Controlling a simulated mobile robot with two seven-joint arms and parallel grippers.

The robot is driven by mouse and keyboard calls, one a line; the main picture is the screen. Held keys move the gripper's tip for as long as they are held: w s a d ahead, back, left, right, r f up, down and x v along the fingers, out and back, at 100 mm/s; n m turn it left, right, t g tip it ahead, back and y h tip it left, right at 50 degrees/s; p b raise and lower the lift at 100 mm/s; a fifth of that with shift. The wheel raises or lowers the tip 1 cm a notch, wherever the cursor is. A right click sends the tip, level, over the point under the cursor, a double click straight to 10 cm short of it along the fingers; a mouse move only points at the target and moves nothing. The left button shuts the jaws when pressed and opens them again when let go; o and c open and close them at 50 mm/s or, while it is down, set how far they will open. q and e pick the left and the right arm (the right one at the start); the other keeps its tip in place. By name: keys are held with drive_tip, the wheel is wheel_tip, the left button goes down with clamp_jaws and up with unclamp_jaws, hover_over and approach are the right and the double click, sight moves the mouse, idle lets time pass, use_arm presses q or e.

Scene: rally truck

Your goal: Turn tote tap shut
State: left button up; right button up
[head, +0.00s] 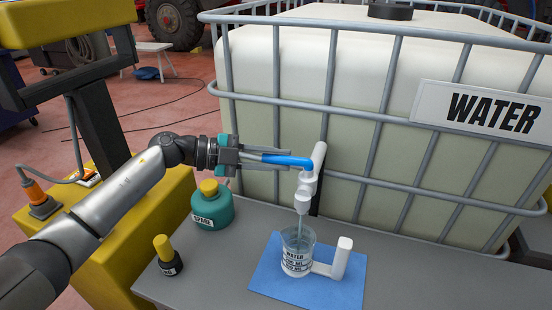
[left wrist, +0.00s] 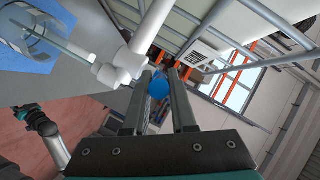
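The tote tap (head: 309,180) is a white fitting on the front of the tote, with a blue lever handle (head: 290,160). The handle points left from the tap body. My left gripper (head: 285,159) comes in from the left with its fingers on either side of the handle.
The caged white tote (head: 400,70) stands behind the tap. The cup is on a blue mat (head: 268,278) on a grey bench (head: 400,270), next to a white upright piece (head: 342,258). A green jug (head: 212,208) and a dark bottle with yellow cap (head: 166,257) stand left.

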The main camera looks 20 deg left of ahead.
use_arm(q)
clamp_jaws()
idle(0.9)
